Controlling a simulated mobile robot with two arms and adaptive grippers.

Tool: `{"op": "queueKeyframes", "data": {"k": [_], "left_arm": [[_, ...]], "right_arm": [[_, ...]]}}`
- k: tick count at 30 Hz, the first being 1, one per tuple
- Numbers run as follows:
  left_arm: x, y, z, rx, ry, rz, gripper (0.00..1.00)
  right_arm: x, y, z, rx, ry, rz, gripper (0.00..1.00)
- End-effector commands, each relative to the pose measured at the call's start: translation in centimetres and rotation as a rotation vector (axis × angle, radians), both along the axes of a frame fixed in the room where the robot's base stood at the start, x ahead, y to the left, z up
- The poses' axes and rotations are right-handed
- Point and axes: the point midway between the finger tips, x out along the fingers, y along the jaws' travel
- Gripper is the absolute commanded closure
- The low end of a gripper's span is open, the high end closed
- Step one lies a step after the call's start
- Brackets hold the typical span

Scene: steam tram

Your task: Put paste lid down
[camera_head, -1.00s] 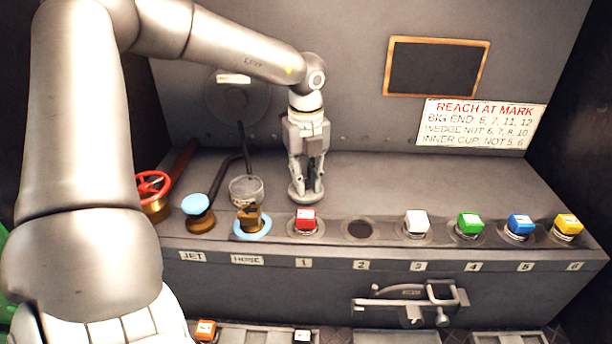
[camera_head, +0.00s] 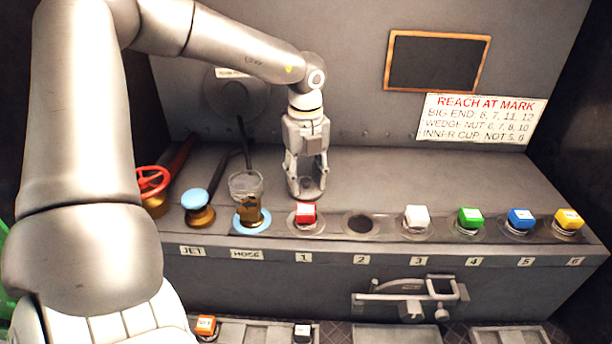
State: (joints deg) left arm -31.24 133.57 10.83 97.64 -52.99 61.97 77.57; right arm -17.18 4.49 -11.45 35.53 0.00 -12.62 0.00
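A small round grey disc, which looks like the paste lid (camera_head: 309,194), sits on the grey shelf just behind the red block at position 1. My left gripper (camera_head: 307,180) points straight down over it. Its fingers look spread, one on each side of the lid, with a gap between them. The fingers hide part of the lid. A clear glass cup (camera_head: 245,184) stands left of the gripper, above the blue ring marked HOSE. My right gripper is not in view.
Red (camera_head: 305,213), white (camera_head: 416,217), green (camera_head: 470,219), blue (camera_head: 519,219) and yellow (camera_head: 568,222) blocks line the shelf's front. Position 2 (camera_head: 360,224) is an empty hole. A red handwheel (camera_head: 152,181) and blue-topped JET knob (camera_head: 196,200) stand left. The shelf behind the blocks is clear to the right.

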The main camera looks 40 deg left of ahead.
Motion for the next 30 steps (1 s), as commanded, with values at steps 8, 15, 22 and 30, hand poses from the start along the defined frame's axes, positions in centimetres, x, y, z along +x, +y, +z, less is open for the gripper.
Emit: {"op": "queueKeyframes", "data": {"k": [8, 15, 22, 30], "left_arm": [[0.2, 0.0, 2.4, 0.002, -0.008, 0.000, 0.61], [0.2, 0.0, 7.9, 0.004, -0.006, -0.001, 0.61], [0.1, 0.0, 11.4, 0.002, -0.002, -0.002, 0.61], [0.0, 0.0, 12.4, 0.000, 0.000, -0.002, 0.61]], "right_arm": [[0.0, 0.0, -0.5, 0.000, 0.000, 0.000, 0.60], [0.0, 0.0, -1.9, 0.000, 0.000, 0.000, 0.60], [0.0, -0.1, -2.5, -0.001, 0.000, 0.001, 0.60], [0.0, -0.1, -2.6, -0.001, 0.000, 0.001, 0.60]]}}
